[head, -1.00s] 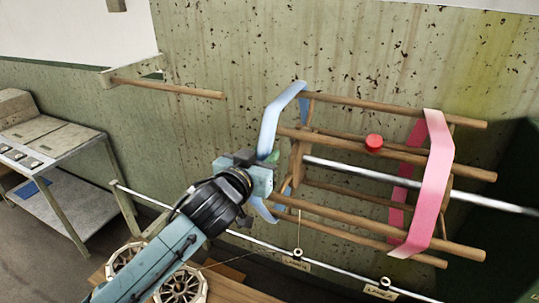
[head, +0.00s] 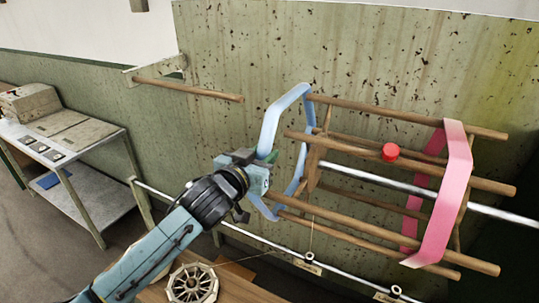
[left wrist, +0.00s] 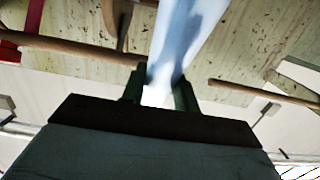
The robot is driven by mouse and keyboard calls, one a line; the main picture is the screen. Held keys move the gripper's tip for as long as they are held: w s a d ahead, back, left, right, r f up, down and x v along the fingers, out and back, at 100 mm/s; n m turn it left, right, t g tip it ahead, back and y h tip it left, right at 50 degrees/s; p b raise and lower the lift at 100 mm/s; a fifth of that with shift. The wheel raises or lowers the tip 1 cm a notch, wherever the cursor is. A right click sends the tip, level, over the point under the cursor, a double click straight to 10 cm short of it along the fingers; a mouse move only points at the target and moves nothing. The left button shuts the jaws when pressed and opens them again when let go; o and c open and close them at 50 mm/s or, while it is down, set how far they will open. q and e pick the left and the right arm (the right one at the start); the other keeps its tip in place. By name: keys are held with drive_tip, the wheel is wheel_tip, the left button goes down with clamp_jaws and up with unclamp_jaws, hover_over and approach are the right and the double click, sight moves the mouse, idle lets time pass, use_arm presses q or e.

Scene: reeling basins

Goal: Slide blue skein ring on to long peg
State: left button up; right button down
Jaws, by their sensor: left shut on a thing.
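The blue skein ring (head: 270,128) is a pale blue flat band at the left end of the wooden reel (head: 400,115). The tips of the reel's bars show at or just inside its loop; I cannot tell if it is fully clear. My left gripper (head: 262,166) is shut on the ring's near left side. In the left wrist view the blue band (left wrist: 185,40) runs up from between the fingers (left wrist: 160,90). The long peg (head: 190,90) is a bare wooden rod on a wall bracket, up and left of the ring. My right gripper is not in view.
A metal shaft (head: 365,175) runs through the reel. A bench (head: 75,160) stands at the left. The wall between peg and ring is clear.

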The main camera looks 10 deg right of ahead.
use_arm(q)
drive_tip(key=shift+w+a, duration=0.25)
drive_tip(key=shift+a, duration=0.1)
drive_tip(key=w+a+p, duration=0.2)
drive_tip(key=w+a, duration=0.2)
drive_tip(key=a, duration=0.1)
drive_tip(key=shift+a, duration=0.35)
idle(0.5)
drive_tip(key=w+a+p, duration=0.1)
drive_tip(key=w+a, duration=0.2)
drive_tip(key=a, duration=0.2)
drive_tip(key=shift+w+a+r, duration=0.35)
drive_tip(key=shift+w+a, duration=0.05)
idle(0.4)
